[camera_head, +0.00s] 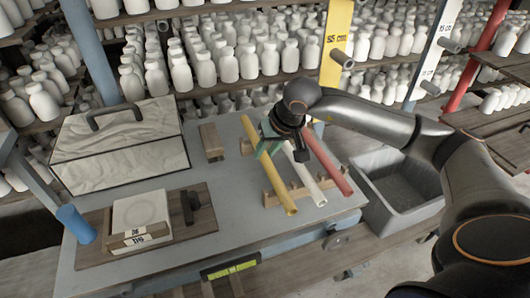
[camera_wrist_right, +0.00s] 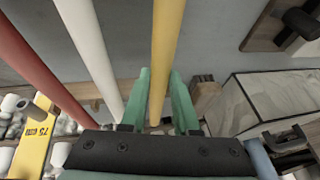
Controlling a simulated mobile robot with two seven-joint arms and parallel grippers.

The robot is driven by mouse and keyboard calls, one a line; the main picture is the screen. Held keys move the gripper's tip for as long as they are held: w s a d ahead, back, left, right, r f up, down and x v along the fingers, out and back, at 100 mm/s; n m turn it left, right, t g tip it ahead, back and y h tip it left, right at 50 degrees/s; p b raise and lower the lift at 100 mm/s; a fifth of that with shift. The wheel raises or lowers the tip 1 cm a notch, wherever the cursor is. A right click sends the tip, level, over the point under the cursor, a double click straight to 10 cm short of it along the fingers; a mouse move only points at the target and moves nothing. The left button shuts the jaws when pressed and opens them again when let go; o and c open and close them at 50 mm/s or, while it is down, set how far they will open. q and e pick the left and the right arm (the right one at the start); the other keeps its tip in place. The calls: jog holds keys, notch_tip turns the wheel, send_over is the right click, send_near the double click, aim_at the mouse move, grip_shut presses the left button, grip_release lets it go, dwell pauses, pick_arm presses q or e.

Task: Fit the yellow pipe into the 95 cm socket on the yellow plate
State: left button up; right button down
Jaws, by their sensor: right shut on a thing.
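The yellow pipe (camera_head: 282,188) lies slanted on a wooden rack (camera_head: 270,198) on the grey table, beside a white pipe and a red pipe. My right gripper (camera_head: 268,138) is over its upper part; in the right wrist view the green fingers (camera_wrist_right: 160,100) stand on both sides of the yellow pipe (camera_wrist_right: 168,40), shut on it. The yellow plate (camera_head: 336,30) stands upright behind the table, with a grey socket (camera_head: 342,59) sticking out low on it. Its label is too small to read surely. The yellow plate (camera_wrist_right: 35,135) also shows in the right wrist view. My left gripper is out of view.
The white pipe (camera_head: 305,175) and red pipe (camera_head: 333,170) lie close to the right. A grey basin (camera_head: 400,190) is right of the table. A white plate (camera_head: 437,45) with sockets stands farther right. Shelves of white bottles fill the back.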

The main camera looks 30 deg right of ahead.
aim_at(266, 153)
notch_tip(266, 153, up, 3)
jog(key=shift+r, duration=0.1)
jog(key=s+d+r+b, duration=0.1)
jog(key=s+d+r, duration=0.8)
jog(key=d, duration=0.1)
jog(key=shift+s+r, duration=0.35)
jog(key=shift+r, duration=0.05)
